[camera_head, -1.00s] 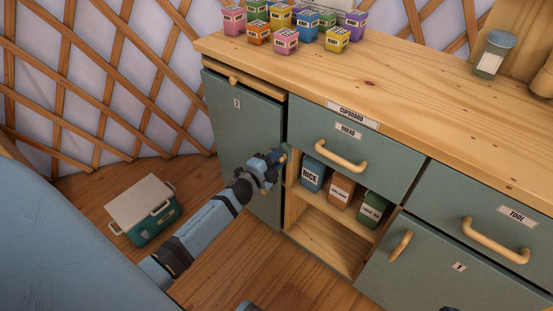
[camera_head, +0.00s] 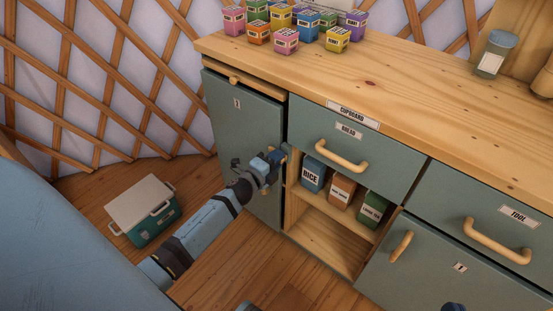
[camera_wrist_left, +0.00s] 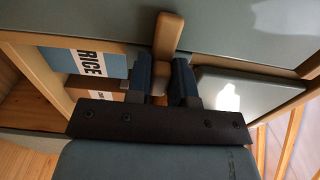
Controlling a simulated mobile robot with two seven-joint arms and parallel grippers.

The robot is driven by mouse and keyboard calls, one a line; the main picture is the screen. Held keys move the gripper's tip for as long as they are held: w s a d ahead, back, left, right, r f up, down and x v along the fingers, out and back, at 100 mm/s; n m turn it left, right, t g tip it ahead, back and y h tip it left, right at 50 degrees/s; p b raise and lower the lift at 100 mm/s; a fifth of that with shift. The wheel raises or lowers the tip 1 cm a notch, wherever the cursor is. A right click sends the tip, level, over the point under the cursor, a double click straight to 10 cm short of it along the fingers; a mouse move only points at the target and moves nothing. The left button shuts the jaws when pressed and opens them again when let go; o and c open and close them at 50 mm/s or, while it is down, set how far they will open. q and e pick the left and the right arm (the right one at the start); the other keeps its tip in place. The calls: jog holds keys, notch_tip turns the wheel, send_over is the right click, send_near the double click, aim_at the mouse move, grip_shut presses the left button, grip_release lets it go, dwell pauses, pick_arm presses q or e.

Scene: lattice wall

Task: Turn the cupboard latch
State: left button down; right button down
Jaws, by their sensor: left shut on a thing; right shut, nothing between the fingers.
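The wooden latch (camera_wrist_left: 168,38) shows in the left wrist view as a short bar between the fingers, running from the grey-green cupboard door (camera_wrist_left: 250,28) towards the open shelf. My left gripper (camera_head: 275,157) is shut on it at the right edge of the left cupboard door (camera_head: 238,125). The gripper also shows in the left wrist view (camera_wrist_left: 168,82), one finger on each side of the bar. In the head view the gripper hides most of the latch. A small dark blue part of my right gripper (camera_head: 453,307) shows at the bottom edge, away from any object.
Right of the latch, an open shelf holds a rice box (camera_head: 313,174) and other boxes, below the bread drawer (camera_head: 350,140) with its wooden handle. A teal cool box (camera_head: 145,212) stands on the floor at left. Small coloured boxes (camera_head: 285,40) stand on the counter.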

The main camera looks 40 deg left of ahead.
pick_arm(q)
jog(key=c, duration=1)
grip_release()
pick_arm(e)
jog(key=shift+s+f, duration=0.1)
pick_arm(q)
jog(key=shift+s, duration=0.15)
jog(key=s+a+p, duration=0.1)
jog(key=s, duration=1.2)
jog(key=shift+s+p, duration=0.3)
jog(key=shift+p, duration=0.1)
pick_arm(e)
jog(key=shift+g+h, duration=0.7)
jog(key=shift+g, duration=0.2)
jog(key=shift+s+d+f, duration=0.15)
jog(key=shift+d+f, duration=0.1)
jog(key=shift+f, duration=0.35)
jog(key=shift+s+d+f, duration=0.15)
jog(key=shift+d+f, duration=0.1)
jog(key=shift+f, duration=0.4)
jog(key=shift+s+d+f, duration=0.15)
jog(key=shift+d+f, duration=0.1)
jog(key=shift+f, duration=0.35)
jog(key=shift+w+r, duration=0.15)
jog(key=shift+r, duration=0.15)
